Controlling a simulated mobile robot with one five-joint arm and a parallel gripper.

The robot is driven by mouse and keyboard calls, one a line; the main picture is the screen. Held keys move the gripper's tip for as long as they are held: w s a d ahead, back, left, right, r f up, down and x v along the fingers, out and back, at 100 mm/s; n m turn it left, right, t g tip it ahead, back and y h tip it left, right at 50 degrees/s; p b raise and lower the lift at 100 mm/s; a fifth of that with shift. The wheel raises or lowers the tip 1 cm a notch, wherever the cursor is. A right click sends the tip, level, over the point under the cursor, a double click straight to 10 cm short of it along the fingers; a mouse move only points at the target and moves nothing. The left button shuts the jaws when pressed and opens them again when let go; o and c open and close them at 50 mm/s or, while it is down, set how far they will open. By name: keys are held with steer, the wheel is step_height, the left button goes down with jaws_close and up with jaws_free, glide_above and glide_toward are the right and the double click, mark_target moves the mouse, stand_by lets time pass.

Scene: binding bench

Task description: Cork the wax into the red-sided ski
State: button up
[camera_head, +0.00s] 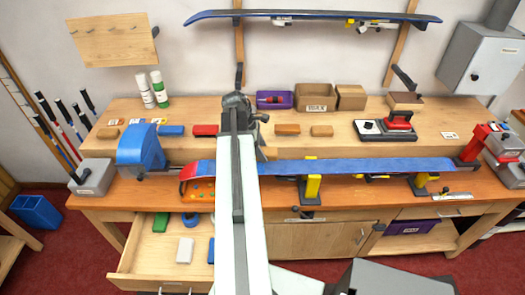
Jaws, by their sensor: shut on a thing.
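The ski with a blue top and red at its left tip (340,166) lies along the front of the bench on yellow-and-black supports. My arm crosses in front of its left part and hides some of it. My gripper (257,148) is mostly hidden behind my arm, just above and behind the ski. It is shut on a tan block (268,153), of which only a small part shows. I cannot tell whether the block touches the ski. Two brown blocks that look like corks (287,129) (321,131) lie on the raised shelf, apart from my gripper.
A blue-hooded machine (140,148) stands at the bench's left. A red-handled iron (398,121) sits at the right of the shelf. Another blue ski (310,16) hangs on the wall. An open drawer (135,258) with several blocks juts out at front left.

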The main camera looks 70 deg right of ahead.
steer(key=shift+f, duration=0.1)
step_height(320, 180, up, 3)
steer(key=p, duration=0.3)
steer(key=shift+r, duration=0.2)
steer(key=shift+f, duration=0.15)
steer(key=shift+f, duration=0.1)
